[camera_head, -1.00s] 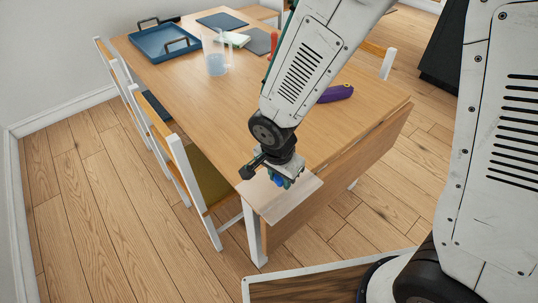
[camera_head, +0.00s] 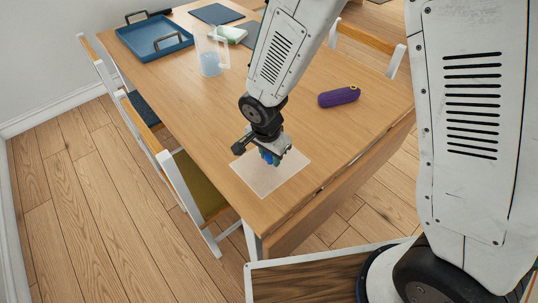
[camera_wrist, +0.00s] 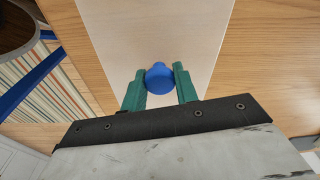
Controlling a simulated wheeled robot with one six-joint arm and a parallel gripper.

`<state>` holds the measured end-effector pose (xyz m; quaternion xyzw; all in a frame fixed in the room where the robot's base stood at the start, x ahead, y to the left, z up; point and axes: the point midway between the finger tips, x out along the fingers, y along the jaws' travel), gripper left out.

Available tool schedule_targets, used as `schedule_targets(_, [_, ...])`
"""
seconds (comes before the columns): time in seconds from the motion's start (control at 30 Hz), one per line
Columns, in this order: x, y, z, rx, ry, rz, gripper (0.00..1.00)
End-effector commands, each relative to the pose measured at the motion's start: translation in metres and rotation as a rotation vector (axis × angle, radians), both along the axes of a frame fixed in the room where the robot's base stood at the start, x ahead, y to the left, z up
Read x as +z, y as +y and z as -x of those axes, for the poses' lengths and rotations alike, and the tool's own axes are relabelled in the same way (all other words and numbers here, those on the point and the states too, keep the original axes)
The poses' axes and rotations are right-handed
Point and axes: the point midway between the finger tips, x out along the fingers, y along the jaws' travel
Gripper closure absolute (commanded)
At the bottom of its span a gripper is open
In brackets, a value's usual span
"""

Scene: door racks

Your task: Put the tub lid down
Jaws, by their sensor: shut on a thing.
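The tub lid (camera_head: 266,181) is a pale, see-through rectangular sheet with a blue knob. It is over the near end of the wooden table (camera_head: 290,110), inside the table's edge. Whether it touches the top or hovers just above, I cannot tell. My gripper (camera_head: 269,158) is above the lid, with its green fingers shut on the blue knob. In the wrist view the knob (camera_wrist: 159,78) sits between the two fingertips, and the pale lid (camera_wrist: 150,35) spreads out beyond it.
A purple case (camera_head: 339,96) lies right of my arm. A clear jug (camera_head: 209,55), a blue tray (camera_head: 153,40) and a green-and-white box (camera_head: 232,34) are farther back. Chairs line the left side, one with a yellow seat (camera_head: 199,183). The tabletop left of the lid is clear.

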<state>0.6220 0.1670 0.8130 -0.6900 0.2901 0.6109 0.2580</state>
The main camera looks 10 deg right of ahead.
Motion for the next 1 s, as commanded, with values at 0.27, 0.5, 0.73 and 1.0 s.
schedule_targets(0.27, [-0.022,0.012,0.005,0.022,0.002,0.002,0.93])
schedule_targets(0.5, [-0.024,0.011,0.005,0.02,0.002,0.002,0.93])
schedule_targets(0.73, [-0.025,0.01,0.004,0.017,0.001,0.001,0.49])
schedule_targets(1.0, [-0.02,0.009,0.004,0.017,0.001,0.001,0.49])
